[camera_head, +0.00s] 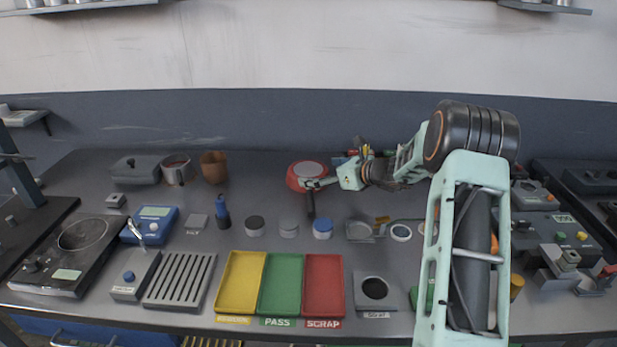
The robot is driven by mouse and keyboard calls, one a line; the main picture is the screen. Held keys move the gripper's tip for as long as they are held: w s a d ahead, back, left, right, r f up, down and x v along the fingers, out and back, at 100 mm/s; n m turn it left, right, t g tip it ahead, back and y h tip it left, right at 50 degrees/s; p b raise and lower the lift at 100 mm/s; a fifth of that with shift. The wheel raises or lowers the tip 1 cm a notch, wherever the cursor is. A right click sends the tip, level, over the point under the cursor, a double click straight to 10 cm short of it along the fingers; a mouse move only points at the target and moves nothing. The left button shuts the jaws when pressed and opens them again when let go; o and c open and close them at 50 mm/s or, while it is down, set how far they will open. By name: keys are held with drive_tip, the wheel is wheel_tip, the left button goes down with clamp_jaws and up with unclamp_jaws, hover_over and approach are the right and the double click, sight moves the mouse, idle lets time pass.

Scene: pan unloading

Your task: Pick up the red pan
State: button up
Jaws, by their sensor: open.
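The red pan (296,181) sits near the back of the grey workbench, a little left of my arm. It has a red rim and a greyish round middle, and a dark handle (310,205) points toward the front of the bench. My gripper (312,184) is open at the pan's right side, its fingers overlapping the pan's lower right rim near the handle's root. I cannot tell whether the fingers touch the pan. The gripper partly covers the pan's right edge.
Yellow (241,283), green (281,284) and red (323,285) trays lie at the front. Several small lidded jars stand between them and the pan. A brown pot (214,167) stands at the back left. Coloured items (351,155) sit behind my wrist.

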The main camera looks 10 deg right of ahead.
sight(314, 172)
drive_tip(key=x, duration=0.4)
drive_tip(key=shift+s+f, duration=0.1)
drive_tip(key=shift+f, duration=0.15)
drive_tip(key=c, duration=0.9)
drive_tip(key=shift+c, duration=0.7)
drive_tip(key=shift+r, duration=0.15)
